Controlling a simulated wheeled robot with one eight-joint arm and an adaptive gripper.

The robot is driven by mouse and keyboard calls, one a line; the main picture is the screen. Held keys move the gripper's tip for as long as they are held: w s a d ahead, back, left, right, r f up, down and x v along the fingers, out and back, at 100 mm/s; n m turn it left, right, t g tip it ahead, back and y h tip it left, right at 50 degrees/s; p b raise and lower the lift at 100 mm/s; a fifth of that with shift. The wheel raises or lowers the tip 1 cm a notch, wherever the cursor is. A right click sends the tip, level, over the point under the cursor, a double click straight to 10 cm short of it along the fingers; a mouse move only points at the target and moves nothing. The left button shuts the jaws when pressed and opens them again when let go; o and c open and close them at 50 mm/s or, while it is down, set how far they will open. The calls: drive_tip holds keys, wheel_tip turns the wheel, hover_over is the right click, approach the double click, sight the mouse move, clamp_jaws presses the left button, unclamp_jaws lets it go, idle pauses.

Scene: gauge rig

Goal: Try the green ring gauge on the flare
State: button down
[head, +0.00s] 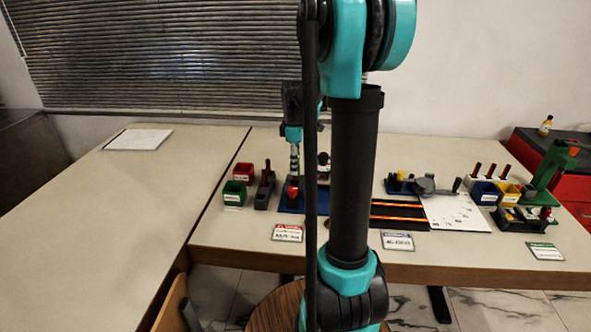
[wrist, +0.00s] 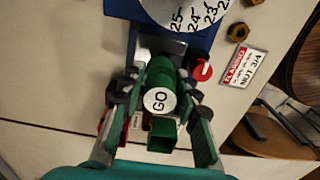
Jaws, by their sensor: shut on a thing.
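In the wrist view my gripper (wrist: 160,82) is shut on a green cylindrical gauge (wrist: 158,72) with a white end face marked "GO". I take it to be the green ring gauge. Its far end points at a grey metal part (wrist: 175,47) by a blue base (wrist: 201,42); I cannot tell whether they touch. The flare cannot be made out; the gauge and fingers cover that spot. In the head view my gripper (head: 295,160) is small, above the left station's blue base (head: 316,206), partly behind my arm.
A red gauge (wrist: 203,70) stands right of the held one. A green bin (wrist: 163,135) lies below it. A numbered dial (wrist: 185,10), a nut label (wrist: 243,65) and a brass nut (wrist: 238,32) are near. A red bin (head: 243,171) stands left; the left table is mostly clear.

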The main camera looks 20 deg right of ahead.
drive_tip(key=shift+r, duration=2.55)
